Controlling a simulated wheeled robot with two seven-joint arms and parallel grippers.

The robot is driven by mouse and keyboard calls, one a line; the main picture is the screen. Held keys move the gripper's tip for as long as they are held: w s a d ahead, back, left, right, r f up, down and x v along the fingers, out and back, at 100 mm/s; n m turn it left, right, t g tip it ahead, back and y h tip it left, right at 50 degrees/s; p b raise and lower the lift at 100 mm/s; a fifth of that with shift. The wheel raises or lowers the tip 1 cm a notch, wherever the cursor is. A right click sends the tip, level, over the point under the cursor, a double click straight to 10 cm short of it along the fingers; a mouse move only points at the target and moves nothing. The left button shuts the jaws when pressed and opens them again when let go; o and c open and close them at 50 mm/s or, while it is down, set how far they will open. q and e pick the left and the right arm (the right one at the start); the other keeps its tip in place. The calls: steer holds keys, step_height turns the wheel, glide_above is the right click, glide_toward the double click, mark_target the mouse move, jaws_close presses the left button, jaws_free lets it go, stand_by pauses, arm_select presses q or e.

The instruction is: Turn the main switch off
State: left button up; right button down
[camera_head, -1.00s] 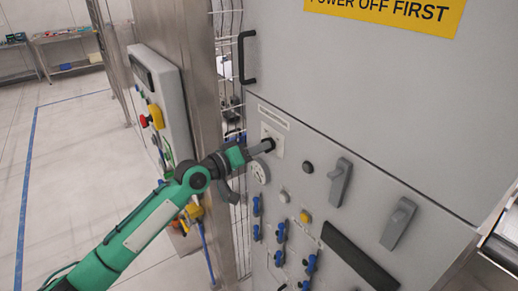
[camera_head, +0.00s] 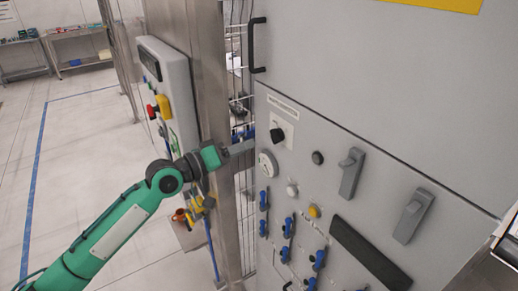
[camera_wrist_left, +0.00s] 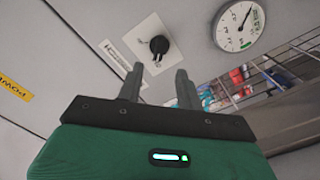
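The main switch, a black rotary knob (camera_head: 278,134) on a pale square plate, sits at the upper left of the grey cabinet's lower panel. It also shows in the left wrist view (camera_wrist_left: 159,45), just beyond the fingertips. I cannot read its position from markings. My left gripper (camera_head: 245,147) is left of the switch and apart from it. In the left wrist view its two fingers (camera_wrist_left: 159,78) are spread with nothing between them. My right gripper is in neither view.
A round gauge (camera_head: 267,162) sits below the switch. Grey lever handles (camera_head: 351,173) and several blue handles (camera_head: 288,227) stick out of the panel. A black door handle (camera_head: 257,45) is above. A steel post (camera_head: 207,70) and a control box (camera_head: 168,90) stand left of my gripper.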

arm_select(q)
steer(key=shift+b+v, duration=0.85)
steer(key=shift+v, duration=2.1)
